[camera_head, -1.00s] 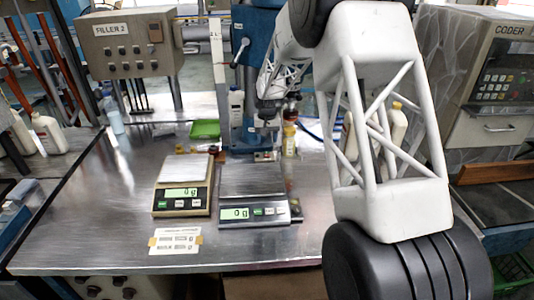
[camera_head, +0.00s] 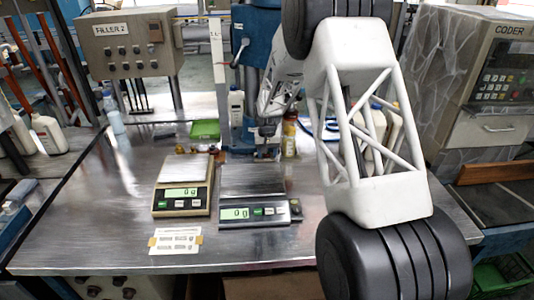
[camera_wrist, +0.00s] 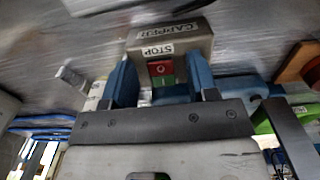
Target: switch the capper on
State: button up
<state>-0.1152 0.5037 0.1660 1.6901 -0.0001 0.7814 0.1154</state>
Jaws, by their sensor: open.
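The capper switch box (camera_wrist: 170,45) is a grey metal box labelled CAPPER and STOP, seen in the wrist view. It has a red button (camera_wrist: 160,68) marked O and a green button (camera_wrist: 164,82) below it. My gripper (camera_wrist: 161,65) is open, its two blue fingers to the left and right of the buttons in the picture. I cannot tell whether it touches the box. In the head view my gripper (camera_head: 267,130) hangs low in front of the blue column (camera_head: 258,50), near the back of the steel bench. My arm and gripper hide much around it.
Two scales (camera_head: 183,195) (camera_head: 254,212), both reading 0 g, stand on the bench (camera_head: 110,220) nearer the front. A green tray (camera_head: 205,130) lies left of the column. A yellowish bottle (camera_head: 289,138) stands right of my gripper. A printed card (camera_head: 175,241) lies at the front.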

jog(key=c, duration=0.9)
jog(key=shift+w+r+g, duration=0.1)
jog(key=shift+g, duration=0.5)
jog(key=o, duration=0.9)
jog(key=shift+w+r, duration=0.25)
jog(key=shift+r, duration=1.7)
jog(key=shift+w+r, duration=0.2)
jog(key=shift+r, duration=1.7)
